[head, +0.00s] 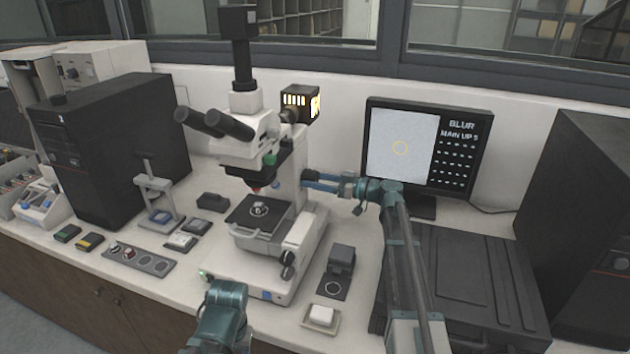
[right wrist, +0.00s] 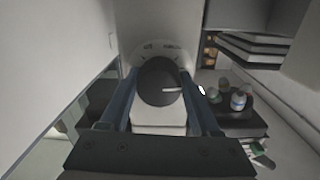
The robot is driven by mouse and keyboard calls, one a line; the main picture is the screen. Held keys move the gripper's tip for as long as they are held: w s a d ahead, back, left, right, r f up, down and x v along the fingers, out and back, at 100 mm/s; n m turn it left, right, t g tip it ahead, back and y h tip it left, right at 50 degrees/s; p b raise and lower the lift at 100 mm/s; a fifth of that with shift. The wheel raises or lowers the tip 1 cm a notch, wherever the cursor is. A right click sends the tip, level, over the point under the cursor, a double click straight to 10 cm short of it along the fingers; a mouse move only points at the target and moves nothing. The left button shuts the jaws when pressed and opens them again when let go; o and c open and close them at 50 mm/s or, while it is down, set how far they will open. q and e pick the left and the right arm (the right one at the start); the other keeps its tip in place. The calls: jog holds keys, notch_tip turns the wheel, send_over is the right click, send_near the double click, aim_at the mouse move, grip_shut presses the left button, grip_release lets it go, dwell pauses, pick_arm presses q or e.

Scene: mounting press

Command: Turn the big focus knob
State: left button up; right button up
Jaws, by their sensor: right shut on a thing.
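The microscope (head: 315,225) stands on the bench, white with dark eyepieces and a black camera on top. My right gripper (head: 308,180) reaches in from the right against the side of the microscope's upright. In the right wrist view, its two blue fingers lie on either side of a big round dark knob (right wrist: 160,82) with a white line on its face. The gripper is shut on this knob. In the head view the held knob is hard to make out behind the fingers. Other dark knobs (head: 287,265) show lower down. Part of my left arm shows at the bottom; its gripper does not.
A monitor (head: 384,147) at the back shows a yellow ring and the words "BLUR" and "MAIN UP 5". A black case (head: 465,275) lies at the right. A small block (head: 341,259) and a white dish (head: 321,317) stand right of the microscope base. Small trays lie left.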

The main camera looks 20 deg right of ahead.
jog(key=m, duration=0.4)
jog(key=shift+m, duration=0.3)
jog(key=m, duration=0.3)
jog(key=shift+r+m, duration=0.1)
jog(key=shift+m, duration=0.2)
jog(key=m, duration=0.7)
jog(key=shift+s+r+p, duration=0.1)
jog(key=shift+p, duration=0.2)
jog(key=m, duration=0.3)
jog(key=shift+m+g, duration=0.3)
jog(key=m, duration=0.4)
jog(key=shift+r, duration=0.1)
jog(key=m, duration=0.4)
jog(key=shift+m, duration=1.6)
jog(key=shift+m+y, duration=0.3)
